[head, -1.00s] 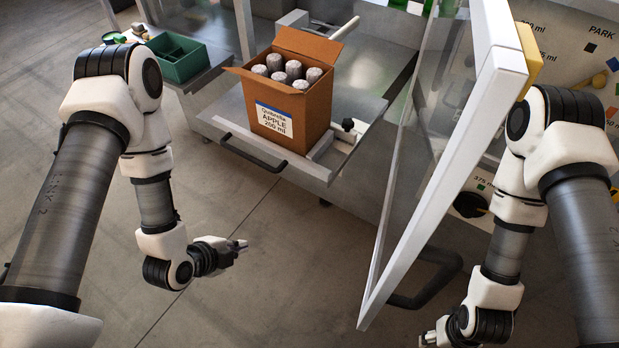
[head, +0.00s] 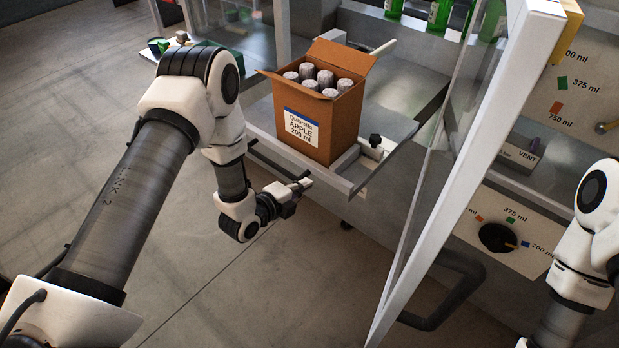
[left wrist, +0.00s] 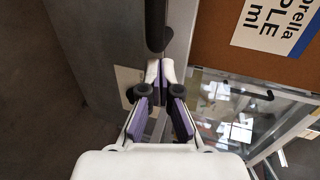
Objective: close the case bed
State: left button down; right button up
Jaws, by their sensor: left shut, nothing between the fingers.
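The case bed (head: 338,183) is a grey metal slide that stands out from the machine, with a black bar handle (head: 262,160) along its front edge. It carries an open brown carton (head: 335,133) labelled apple 200 ml, with several foil-topped bottles inside. My left gripper (head: 304,181) is at the near end of the handle, in front of the bed. In the left wrist view the shut fingertips (left wrist: 160,72) are close to the end of the dark bar (left wrist: 157,25); I cannot tell whether they touch. My right gripper is out of view.
A glass guard with a white frame (head: 470,180) stands open right of the bed. Behind it are a panel with a black dial (head: 497,237) and a thick dark handle (head: 450,295). Green bottles (head: 438,14) stand at the back. The floor in front is clear.

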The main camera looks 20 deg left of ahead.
pick_arm(q)
jog(key=shift+w+d+r, duration=0.1)
jog(key=shift+w+d, duration=0.15)
jog(key=shift+w, duration=0.4)
jog(key=shift+w+d, duration=0.3)
jog(key=shift+w, duration=0.15)
jog(key=shift+a, duration=0.1)
